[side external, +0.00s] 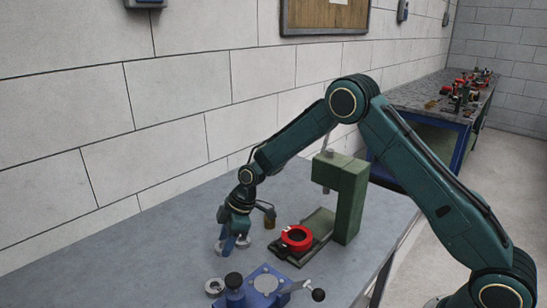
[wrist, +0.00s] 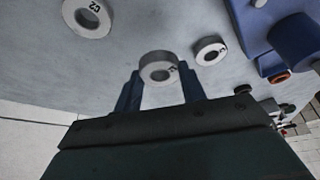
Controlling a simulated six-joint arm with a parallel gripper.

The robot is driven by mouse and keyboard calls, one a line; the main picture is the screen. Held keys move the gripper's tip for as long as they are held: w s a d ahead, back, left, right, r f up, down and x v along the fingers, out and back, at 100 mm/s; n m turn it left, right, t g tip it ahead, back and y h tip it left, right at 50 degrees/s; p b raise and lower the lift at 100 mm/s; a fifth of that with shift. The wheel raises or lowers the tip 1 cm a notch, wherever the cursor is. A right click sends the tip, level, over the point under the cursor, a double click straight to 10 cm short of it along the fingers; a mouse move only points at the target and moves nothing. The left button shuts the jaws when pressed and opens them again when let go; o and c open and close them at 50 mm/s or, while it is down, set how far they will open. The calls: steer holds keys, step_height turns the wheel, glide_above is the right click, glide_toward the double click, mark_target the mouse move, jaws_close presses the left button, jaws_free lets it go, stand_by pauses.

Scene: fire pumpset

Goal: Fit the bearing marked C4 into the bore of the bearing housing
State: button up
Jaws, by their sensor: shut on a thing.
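My gripper (wrist: 160,85) points down low over the bench, its two blue fingers on either side of a pale ring-shaped bearing (wrist: 158,70). It is shut on this bearing; the mark on its face is too small to read surely. My gripper (side external: 236,243) also shows in the side view, left of the press. A second bearing (wrist: 210,51) lies close by on the right, its mark unclear. A third bearing (wrist: 87,15), marked C2, lies at the upper left. A blue fixture (side external: 265,283) with a pale round centre stands at the front; I cannot tell whether this is the housing bore.
A green press (side external: 351,195) stands right of my gripper, with a red ring-shaped part (side external: 297,237) at its base. A lever with a dark knob (side external: 318,295) sticks out right of the blue fixture. A wall runs behind; the bench's left side (side external: 120,265) is clear.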

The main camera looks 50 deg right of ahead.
mark_target(229, 262)
steer(key=shift+f, duration=2.25)
steer(key=shift+f, duration=0.15)
steer(key=o, duration=1)
steer(key=v, duration=1.3)
steer(key=shift+d+r, duration=0.2)
steer(key=shift+r, duration=0.15)
steer(key=shift+s+r, duration=0.1)
steer(key=shift+s, duration=0.1)
